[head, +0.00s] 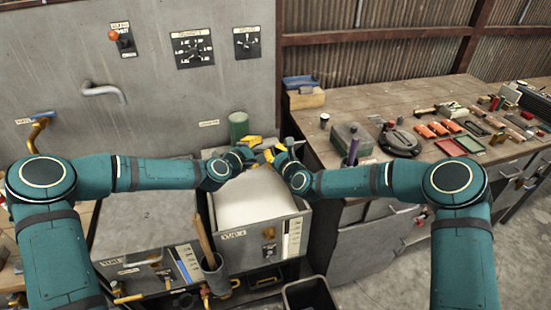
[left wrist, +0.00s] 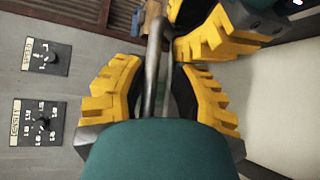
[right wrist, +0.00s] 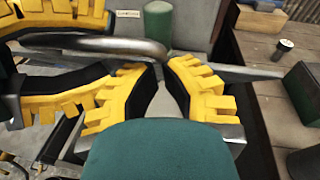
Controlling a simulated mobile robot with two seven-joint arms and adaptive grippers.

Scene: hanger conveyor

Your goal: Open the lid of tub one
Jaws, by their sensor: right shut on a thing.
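Tub one (head: 235,236) is a grey box with a label on its front, below my two grippers. A pale white surface (head: 250,200) shows in its top. My right gripper (head: 272,152) is shut on a grey metal bar, seemingly the lid's handle (right wrist: 110,44), at the tub's far side. My left gripper (head: 248,150) is close beside it. In the left wrist view its fingers stand apart on either side of the grey bar (left wrist: 155,60), with a gap showing. The lid itself is mostly hidden by the grippers, so its angle is unclear.
A second tub's closed lid (head: 145,216) is to the left. A holder (head: 215,277) with a wooden handle stands in front. A green cylinder (head: 238,126) is behind the grippers. The wooden bench (head: 400,85) at right holds several tools and boxes. A dark bin (head: 310,296) is on the floor.

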